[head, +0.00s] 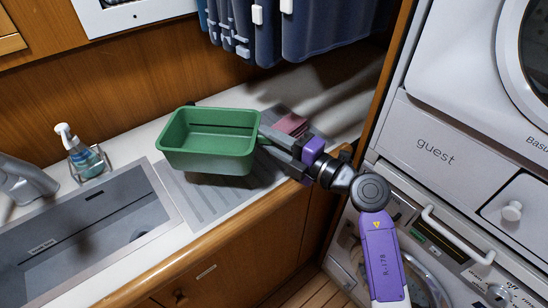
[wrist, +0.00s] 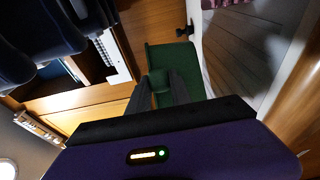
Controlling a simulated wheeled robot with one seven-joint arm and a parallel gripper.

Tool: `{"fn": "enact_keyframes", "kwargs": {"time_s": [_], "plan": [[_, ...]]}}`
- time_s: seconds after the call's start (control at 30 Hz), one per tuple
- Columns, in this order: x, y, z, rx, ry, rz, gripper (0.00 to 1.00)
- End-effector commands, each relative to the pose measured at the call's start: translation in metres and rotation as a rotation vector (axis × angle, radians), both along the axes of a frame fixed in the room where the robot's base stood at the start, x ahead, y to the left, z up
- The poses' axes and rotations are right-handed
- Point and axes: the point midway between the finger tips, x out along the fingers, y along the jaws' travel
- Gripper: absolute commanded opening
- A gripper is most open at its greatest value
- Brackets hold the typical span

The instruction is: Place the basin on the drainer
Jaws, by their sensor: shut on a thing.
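The green basin (head: 208,146) is a rectangular open tub, upright, in the middle of the head view. My gripper (head: 264,138) is shut on its right end. In the wrist view the fingers of my gripper (wrist: 160,90) close on a green part of the basin (wrist: 172,62). The grey ribbed drainer (head: 190,200) is set in the white counter right of the sink. The basin is over the drainer, with a dark shadow under it. The basin hides the middle of the drainer, and I cannot tell whether they touch.
A metal sink (head: 95,235) lies left of the drainer. A soap bottle (head: 82,155) in a wire holder stands behind the sink. A pink item (head: 291,124) lies behind my gripper. Dark blue clothes (head: 320,28) hang above the counter. White laundry machines (head: 430,140) stand at right.

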Motion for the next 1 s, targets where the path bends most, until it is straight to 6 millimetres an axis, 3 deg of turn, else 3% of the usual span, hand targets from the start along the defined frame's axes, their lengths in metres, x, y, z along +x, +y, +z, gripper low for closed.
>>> {"fn": "enact_keyframes", "kwargs": {"time_s": [0.1,0.5,0.93,0.97,1.0], "plan": [[0.000,-0.001,-0.020,0.002,0.001,-0.002,0.00],[0.001,-0.001,-0.063,0.002,-0.001,-0.002,0.00],[0.001,-0.001,-0.070,0.001,-0.002,-0.003,0.00],[0.001,-0.001,-0.070,0.000,-0.001,-0.003,0.27],[0.001,-0.001,-0.070,0.000,-0.001,-0.003,0.35]]}}
